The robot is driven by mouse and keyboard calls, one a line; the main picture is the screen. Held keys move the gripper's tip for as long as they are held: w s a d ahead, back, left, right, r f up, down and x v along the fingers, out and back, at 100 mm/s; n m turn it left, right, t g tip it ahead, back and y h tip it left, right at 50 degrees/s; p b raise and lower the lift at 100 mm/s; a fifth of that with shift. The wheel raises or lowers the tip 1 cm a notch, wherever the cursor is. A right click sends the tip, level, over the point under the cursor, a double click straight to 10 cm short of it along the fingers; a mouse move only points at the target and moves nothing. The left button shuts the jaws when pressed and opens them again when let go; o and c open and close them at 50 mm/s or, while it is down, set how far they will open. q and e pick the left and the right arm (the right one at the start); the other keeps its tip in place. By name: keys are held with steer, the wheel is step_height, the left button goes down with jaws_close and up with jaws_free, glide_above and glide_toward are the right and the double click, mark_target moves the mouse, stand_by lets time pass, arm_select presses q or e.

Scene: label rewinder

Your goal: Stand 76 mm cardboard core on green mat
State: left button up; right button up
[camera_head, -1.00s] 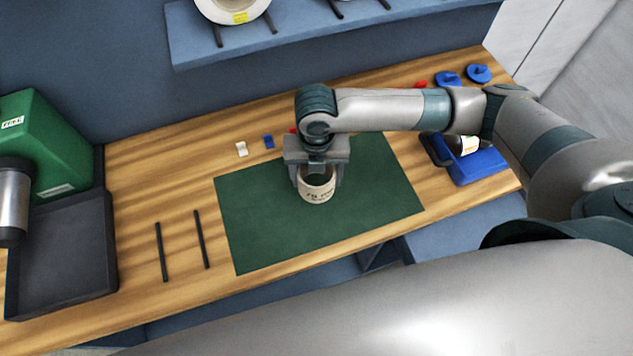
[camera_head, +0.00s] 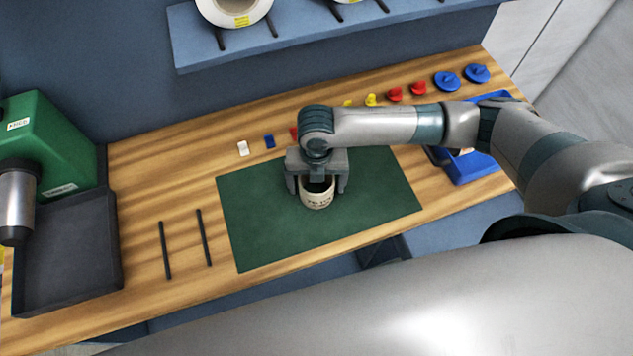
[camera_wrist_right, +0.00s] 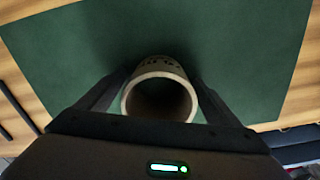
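The cardboard core (camera_head: 318,199) is a short, pale, open-topped tube with dark print on its side. It stands upright on the green mat (camera_head: 262,225), a little right of the mat's middle. My right gripper (camera_head: 317,186) points down over it with one finger on each side. In the right wrist view the core's round rim (camera_wrist_right: 160,97) lies between the fingers, and narrow gaps show beside it, so the gripper looks slightly open. Part of the core's top is hidden by the gripper in the head view. My left gripper is not in view.
Two black rods (camera_head: 204,238) lie left of the mat. A green machine (camera_head: 50,140) and a dark tray (camera_head: 65,250) stand at far left. Small coloured pieces (camera_head: 395,94) line the back, a blue bin (camera_head: 470,168) sits at right, and a shelf (camera_head: 300,38) is above.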

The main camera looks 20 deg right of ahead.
steer(key=shift+r, duration=0.1)
step_height(320, 180, up, 12)
steer(key=b, duration=0.3)
steer(key=shift+b, duration=0.4)
steer(key=shift+s, duration=0.1)
stand_by(0.6)
